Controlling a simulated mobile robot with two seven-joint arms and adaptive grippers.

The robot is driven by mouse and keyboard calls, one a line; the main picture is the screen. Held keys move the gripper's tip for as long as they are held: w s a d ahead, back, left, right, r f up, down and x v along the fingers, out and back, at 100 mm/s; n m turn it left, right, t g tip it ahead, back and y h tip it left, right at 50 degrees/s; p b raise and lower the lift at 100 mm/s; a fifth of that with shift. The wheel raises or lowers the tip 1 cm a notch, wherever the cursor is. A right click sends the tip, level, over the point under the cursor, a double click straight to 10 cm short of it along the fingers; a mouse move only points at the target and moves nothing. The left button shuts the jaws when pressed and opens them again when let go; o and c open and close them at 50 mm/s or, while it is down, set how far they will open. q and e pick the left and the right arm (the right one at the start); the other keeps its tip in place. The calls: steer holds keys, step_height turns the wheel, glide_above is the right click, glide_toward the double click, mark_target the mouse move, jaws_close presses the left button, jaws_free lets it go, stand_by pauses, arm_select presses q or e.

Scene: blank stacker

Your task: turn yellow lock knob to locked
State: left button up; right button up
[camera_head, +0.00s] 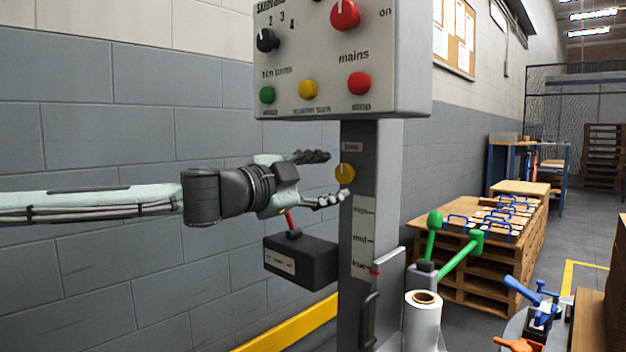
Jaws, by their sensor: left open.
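The fingertips are close to the knob's left side. I cannot tell whether they touch it. My right gripper is not in view.
The control box (400,60) with a black dial, red knobs and green and yellow buttons hangs above. A dark box (300,262) with a red lever is below my gripper. Green-handled levers (448,250) and a film roll (423,322) stand right. A grey block wall is behind.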

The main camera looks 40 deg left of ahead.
arm_select(q)
steer(key=shift+s+a, duration=0.2)
steer(key=shift+s, duration=1.8)
